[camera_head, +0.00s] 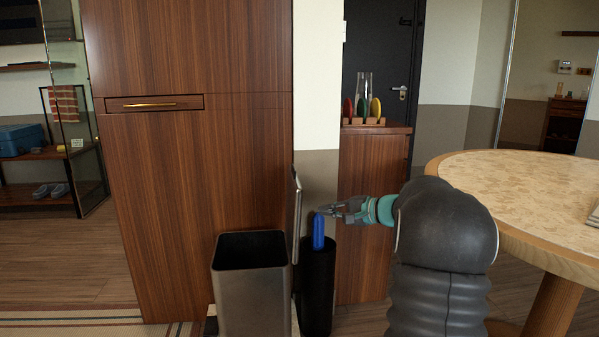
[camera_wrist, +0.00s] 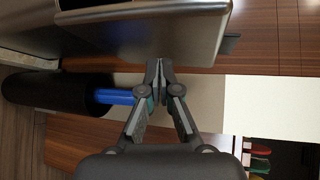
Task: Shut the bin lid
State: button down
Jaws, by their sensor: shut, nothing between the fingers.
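The bin (camera_head: 251,290) is a metal box with a dark open top, standing in front of the wooden cabinet. Its lid (camera_head: 296,215) stands upright at the bin's right edge, so the bin is open. My gripper (camera_head: 326,209) is shut and empty, to the right of the lid at about the height of its middle. In the wrist view the lid (camera_wrist: 150,35) fills the top, and the shut fingertips (camera_wrist: 159,64) are close to its outer face. I cannot tell whether they touch it.
A black cylinder (camera_head: 318,290) with a blue handle (camera_head: 318,232) stands right of the bin, just below my gripper. A tall wooden cabinet (camera_head: 200,180) is behind the bin. A round table (camera_head: 530,200) is at the right.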

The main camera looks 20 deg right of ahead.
notch_tip(320, 180, up, 8)
jog(key=w+d+f+t+y, duration=0.1)
jog(key=w+d+t, duration=0.2)
jog(key=x, duration=0.9)
jog(key=shift+w+a+r, duration=0.25)
jog(key=shift+a+r, duration=0.05)
jog(key=shift+r, duration=0.15)
